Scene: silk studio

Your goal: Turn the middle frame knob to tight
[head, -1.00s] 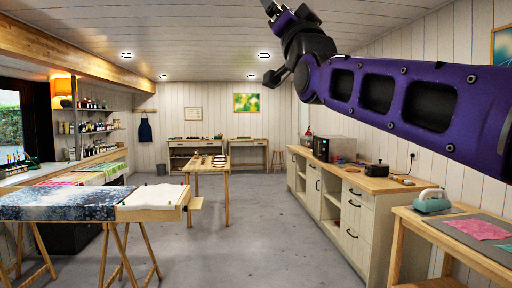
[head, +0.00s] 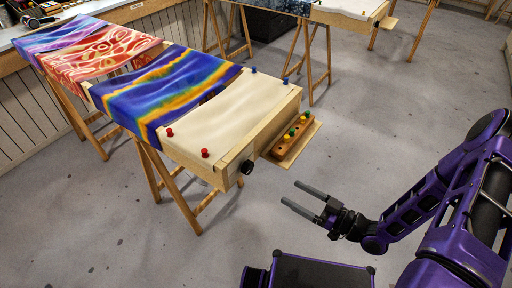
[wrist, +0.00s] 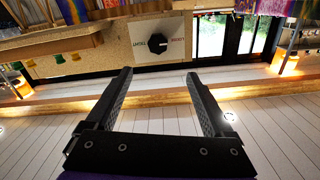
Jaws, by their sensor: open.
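The black knob (head: 247,167) sits on the end face of the nearest wooden frame (head: 224,170), which holds a blue, orange and cream silk. In the wrist view the knob (wrist: 157,43) is faceted, on a pale plate between upside-down lettering, "TIGHT" at left and red "LOOSE" at right. Its pointer is too small to read. My gripper (head: 290,193) is open and empty, in front of the frame's end and to the right of the knob in the head view. In the wrist view my gripper (wrist: 160,78) has its fingers spread either side below the knob, apart from it.
A small wooden shelf (head: 287,158) with a rack of coloured pegs sticks out beside the knob. Trestle legs (head: 170,190) stand under the frame. Another frame with dark silk (head: 290,5) stands behind. Grey floor (head: 345,140) is clear around my arm.

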